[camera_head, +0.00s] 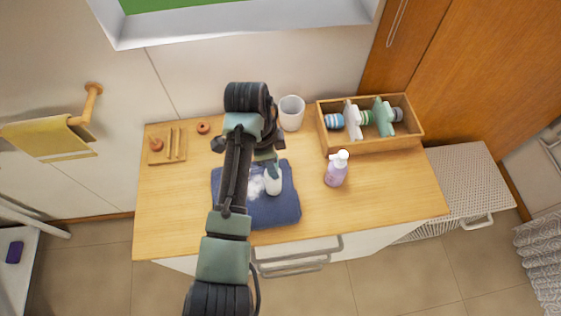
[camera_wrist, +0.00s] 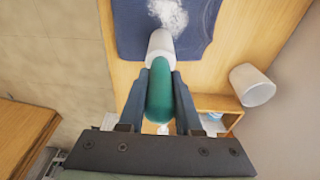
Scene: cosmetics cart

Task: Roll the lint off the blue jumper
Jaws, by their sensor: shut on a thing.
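The blue jumper (camera_head: 283,212) lies folded on the wooden top, and it also shows in the wrist view (camera_wrist: 130,30). A patch of white lint (camera_head: 256,188) lies on it, with lint also seen in the wrist view (camera_wrist: 172,14). My gripper (camera_wrist: 160,77) is shut on the green handle of the lint roller (camera_wrist: 160,92). The roller's white head (camera_head: 273,183) is over the jumper, beside the lint in the head view. I cannot tell whether it touches the cloth. My arm hides part of the jumper.
A purple pump bottle (camera_head: 336,171) stands right of the jumper. A white cup (camera_head: 291,112) and a wooden box (camera_head: 372,143) with several items stand behind. A small wooden tray (camera_head: 159,155) and a brown ring (camera_head: 203,127) are at the back left. The front left top is clear.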

